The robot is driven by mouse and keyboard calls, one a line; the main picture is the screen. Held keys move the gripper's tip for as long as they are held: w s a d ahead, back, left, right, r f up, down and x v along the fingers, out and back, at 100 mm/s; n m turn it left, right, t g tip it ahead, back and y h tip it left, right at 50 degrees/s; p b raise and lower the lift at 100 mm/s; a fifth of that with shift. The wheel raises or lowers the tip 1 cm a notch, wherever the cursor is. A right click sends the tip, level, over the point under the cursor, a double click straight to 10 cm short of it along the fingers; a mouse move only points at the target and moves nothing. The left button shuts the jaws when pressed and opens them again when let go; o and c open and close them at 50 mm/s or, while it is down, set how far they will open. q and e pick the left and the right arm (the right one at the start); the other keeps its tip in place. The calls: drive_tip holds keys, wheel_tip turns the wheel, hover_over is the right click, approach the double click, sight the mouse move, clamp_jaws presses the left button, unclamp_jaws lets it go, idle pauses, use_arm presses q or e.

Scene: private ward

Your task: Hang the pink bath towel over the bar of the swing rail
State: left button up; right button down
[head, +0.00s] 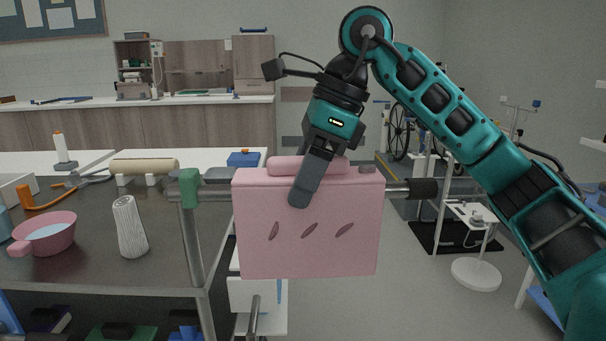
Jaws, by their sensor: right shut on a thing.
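The pink bath towel (309,255) hangs as a flat, upright panel with three dark slit marks and a rolled ridge along its top. My right gripper (305,190) comes down from above and is shut on the towel's top, one finger lying on its front. The swing rail's bar (398,187) shows on both sides of the towel, with a green joint (189,186) at left and a dark end at right. The towel hides the bar's middle, and I cannot tell whether its weight rests there. My left gripper is not in view.
A dark cart top (85,260) at left holds a pink basin (46,234), a ribbed white cylinder (130,227), a beige roll (145,166) and an orange-handled tool (45,200). A white round-based stand (476,273) is at right. Open floor lies between.

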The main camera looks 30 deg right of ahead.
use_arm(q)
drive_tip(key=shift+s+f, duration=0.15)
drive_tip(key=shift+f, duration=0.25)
use_arm(e)
drive_tip(key=shift+f, duration=0.35)
drive_tip(key=shift+c, duration=0.9)
unclamp_jaws()
drive_tip(key=p+v, duration=0.3)
drive_tip(key=v, duration=0.8)
drive_tip(key=shift+d+r+p, duration=0.1)
drive_tip(key=shift+r+p, duration=0.25)
drive_tip(key=shift+s+d+r, duration=0.15)
drive_tip(key=shift+r, duration=0.2)
drive_tip(key=shift+d+r, duration=0.1)
drive_tip(key=shift+r, duration=0.1)
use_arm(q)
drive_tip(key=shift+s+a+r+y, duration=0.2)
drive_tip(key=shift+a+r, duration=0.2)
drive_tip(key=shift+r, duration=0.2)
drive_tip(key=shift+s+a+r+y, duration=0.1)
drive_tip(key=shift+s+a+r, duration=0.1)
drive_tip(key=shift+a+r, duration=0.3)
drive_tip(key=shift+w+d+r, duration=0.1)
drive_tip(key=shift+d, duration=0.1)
